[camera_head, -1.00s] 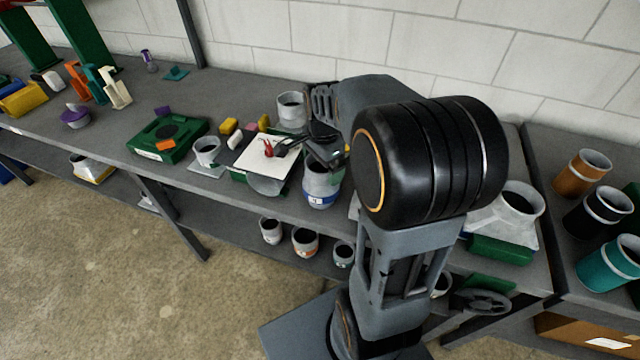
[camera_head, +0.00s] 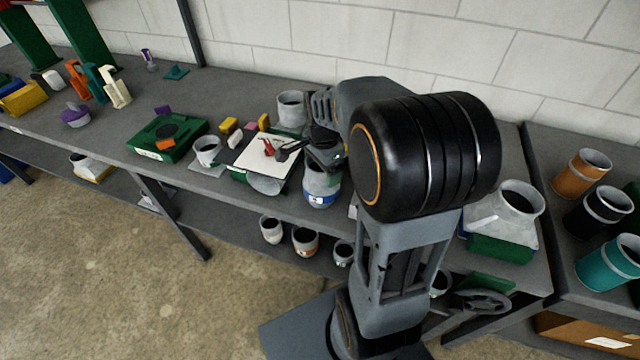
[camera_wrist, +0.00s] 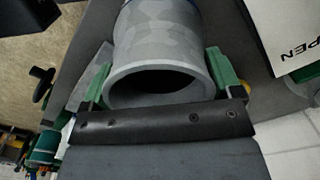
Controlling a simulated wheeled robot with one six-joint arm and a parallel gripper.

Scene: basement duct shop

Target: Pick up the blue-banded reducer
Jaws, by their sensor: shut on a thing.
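The blue-banded reducer (camera_head: 320,186) is a grey metal sleeve with a blue band and a white label low on its side. It stands upright at the front edge of the bench in the head view. My gripper (camera_head: 324,158) is over its top, partly hidden by my own arm. In the wrist view the reducer's open rim (camera_wrist: 163,70) lies between the two green fingers of my gripper (camera_wrist: 160,78), which are shut on it from both sides. A sliver of the blue band shows at the top edge there. I cannot tell whether its base touches the bench.
A white sheet (camera_head: 262,164) with red-handled tool lies left of the reducer. A plain grey sleeve (camera_head: 291,108) stands behind. A large grey fitting (camera_head: 510,208) stands to the right. Several banded cups sit on the lower shelf, including an orange-banded one (camera_head: 305,241).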

